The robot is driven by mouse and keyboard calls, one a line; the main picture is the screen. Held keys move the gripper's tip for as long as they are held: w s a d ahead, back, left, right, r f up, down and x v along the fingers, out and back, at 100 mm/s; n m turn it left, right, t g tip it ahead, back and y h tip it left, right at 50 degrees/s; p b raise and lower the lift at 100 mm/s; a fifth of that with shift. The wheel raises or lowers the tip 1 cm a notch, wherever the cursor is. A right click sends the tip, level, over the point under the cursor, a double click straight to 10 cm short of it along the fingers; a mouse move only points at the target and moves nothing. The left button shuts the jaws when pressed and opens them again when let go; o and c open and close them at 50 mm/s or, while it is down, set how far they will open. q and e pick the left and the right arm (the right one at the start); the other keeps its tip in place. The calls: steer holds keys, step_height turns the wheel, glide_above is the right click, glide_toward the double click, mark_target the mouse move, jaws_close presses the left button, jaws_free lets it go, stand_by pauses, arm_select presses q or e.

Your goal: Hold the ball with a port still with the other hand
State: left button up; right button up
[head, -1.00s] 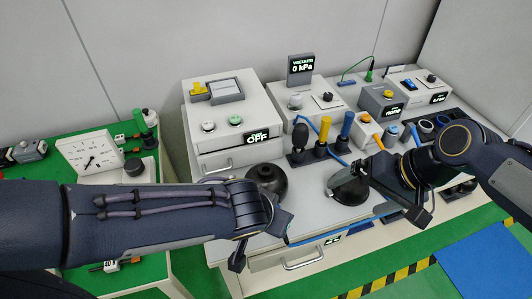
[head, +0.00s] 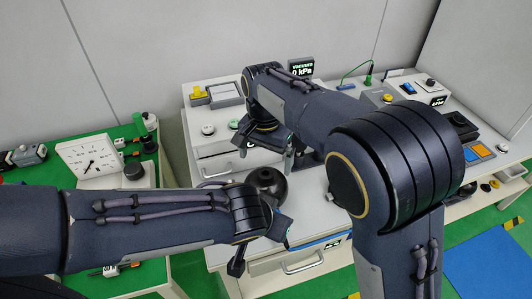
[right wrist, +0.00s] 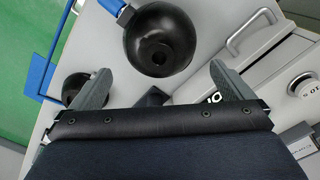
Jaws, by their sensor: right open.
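The ball with a port (head: 268,182) is black and sits on the light bench top, between my two grippers. In the right wrist view the ball (right wrist: 160,38) shows a dark round port facing the camera. My right gripper (head: 264,155) is open and empty above and behind the ball. In the right wrist view the ball lies just beyond its fingertips (right wrist: 160,72), not gripped. My left gripper (head: 262,245) is at the bench's front edge; its hold is unclear.
A white drawer cabinet (head: 212,160) stands behind the ball. A green table (head: 90,215) with a dial gauge (head: 88,155) is on the left. My right arm hides much of the bench's middle. Another dark round thing (right wrist: 75,85) shows left in the wrist view.

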mark_target(266, 176)
step_height(266, 176, down, 7)
steer(key=shift+r, duration=0.1)
steer(key=shift+c, duration=0.3)
steer(key=c, duration=1)
steer(key=shift+c, duration=0.2)
steer(key=shift+s+d, duration=0.1)
steer(key=shift+s, duration=0.05)
